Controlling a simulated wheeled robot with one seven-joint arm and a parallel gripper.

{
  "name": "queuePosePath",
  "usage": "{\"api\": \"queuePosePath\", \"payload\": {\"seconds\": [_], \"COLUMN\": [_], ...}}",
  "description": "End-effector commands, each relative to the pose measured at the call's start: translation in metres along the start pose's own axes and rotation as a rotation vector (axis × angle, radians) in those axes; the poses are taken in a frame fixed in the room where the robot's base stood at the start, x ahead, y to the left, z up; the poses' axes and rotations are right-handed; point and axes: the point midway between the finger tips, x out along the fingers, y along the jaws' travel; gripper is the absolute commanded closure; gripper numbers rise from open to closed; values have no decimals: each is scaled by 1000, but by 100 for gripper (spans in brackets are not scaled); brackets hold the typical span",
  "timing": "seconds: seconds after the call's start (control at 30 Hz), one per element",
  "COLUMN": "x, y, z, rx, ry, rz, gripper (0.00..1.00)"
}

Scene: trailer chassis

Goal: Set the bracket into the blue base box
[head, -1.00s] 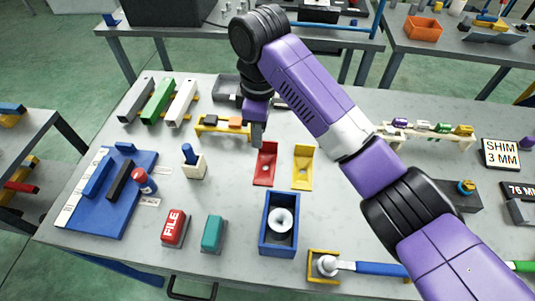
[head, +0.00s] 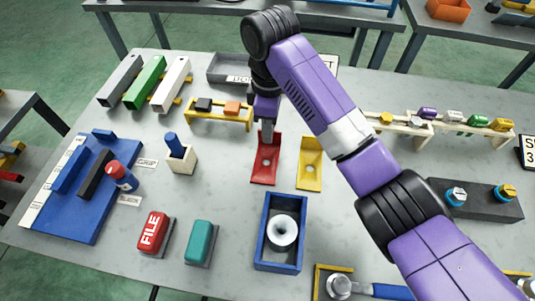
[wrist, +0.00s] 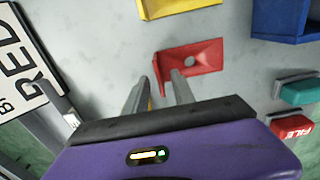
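A red bracket (head: 266,162) with a round hole lies on the grey table; a yellow bracket (head: 310,168) of similar shape lies to its right. The blue base box (head: 265,243) is open-topped, nearer the front, with a pale round ring-like part (head: 283,231) inside. My gripper (head: 268,138) points down at the far edge of the red bracket. The box corner (wrist: 285,22) also shows there.
A yellow stand (head: 218,120) with black and orange blocks is left of my gripper. A red FILE block (head: 153,232) and a teal block (head: 200,242) stand left of the box. A hammer (head: 340,287) lies front right. Table between bracket and box is clear.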

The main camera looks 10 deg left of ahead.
Motion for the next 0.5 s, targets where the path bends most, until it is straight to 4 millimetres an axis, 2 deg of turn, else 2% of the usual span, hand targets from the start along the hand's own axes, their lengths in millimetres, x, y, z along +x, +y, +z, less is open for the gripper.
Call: {"api": "queuePosePath", "payload": {"seconds": [0.2,0.5], "x": [26,30], "y": [1,1], "z": [3,2], "rx": [0,0], "ry": [-2,-1], "rz": [-2,0], "gripper": [69,71]}}
